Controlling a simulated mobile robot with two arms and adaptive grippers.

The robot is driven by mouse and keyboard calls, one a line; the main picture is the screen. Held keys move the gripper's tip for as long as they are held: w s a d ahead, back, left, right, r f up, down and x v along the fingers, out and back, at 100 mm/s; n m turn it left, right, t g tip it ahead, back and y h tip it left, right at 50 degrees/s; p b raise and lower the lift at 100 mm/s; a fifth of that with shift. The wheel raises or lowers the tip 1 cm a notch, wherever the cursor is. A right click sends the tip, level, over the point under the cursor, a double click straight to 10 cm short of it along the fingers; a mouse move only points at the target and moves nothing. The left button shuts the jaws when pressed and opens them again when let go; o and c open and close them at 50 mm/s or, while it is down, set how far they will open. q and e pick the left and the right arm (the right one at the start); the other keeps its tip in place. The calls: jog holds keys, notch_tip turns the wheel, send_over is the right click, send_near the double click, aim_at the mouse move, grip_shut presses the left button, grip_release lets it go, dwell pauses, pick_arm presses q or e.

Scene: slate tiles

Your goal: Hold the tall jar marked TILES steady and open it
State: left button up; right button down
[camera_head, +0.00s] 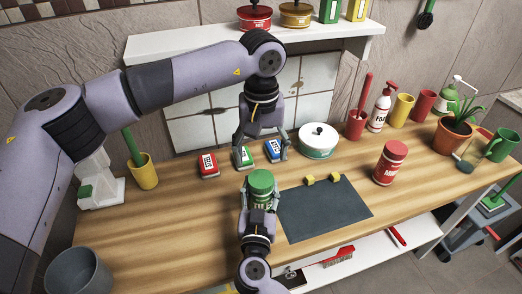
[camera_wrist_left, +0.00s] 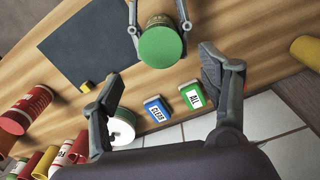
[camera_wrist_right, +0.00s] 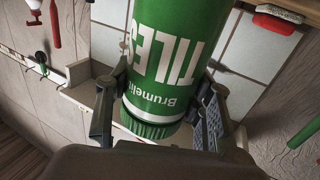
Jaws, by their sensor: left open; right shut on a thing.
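The tall green jar marked TILES (camera_wrist_right: 170,75) shows large in the right wrist view, its white lettering upside down there. Its ribbed green lid (camera_head: 261,178) is on, and its round top (camera_wrist_left: 161,47) faces the left wrist camera. My right gripper (camera_head: 259,196) is shut on the jar's body, one finger on each side below the lid. In the head view it hides much of the body, so I cannot tell whether the base touches the counter. My left gripper (camera_head: 262,157) is open and empty, behind and above the jar, its fingers apart from the lid.
Red (camera_head: 208,166), green (camera_head: 243,158) and blue (camera_head: 274,150) boxes lie behind the jar, close to my left fingers. A white lidded pot (camera_head: 318,142) stands behind right. A dark mat (camera_head: 325,212) with yellow blocks and a red jar (camera_head: 390,163) are to the right.

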aim_at(261, 178)
pick_arm(q)
jog(key=shift+m, duration=0.7)
jog(key=shift+f, duration=0.3)
notch_tip(261, 178, down, 8)
jog(key=shift+r, duration=0.25)
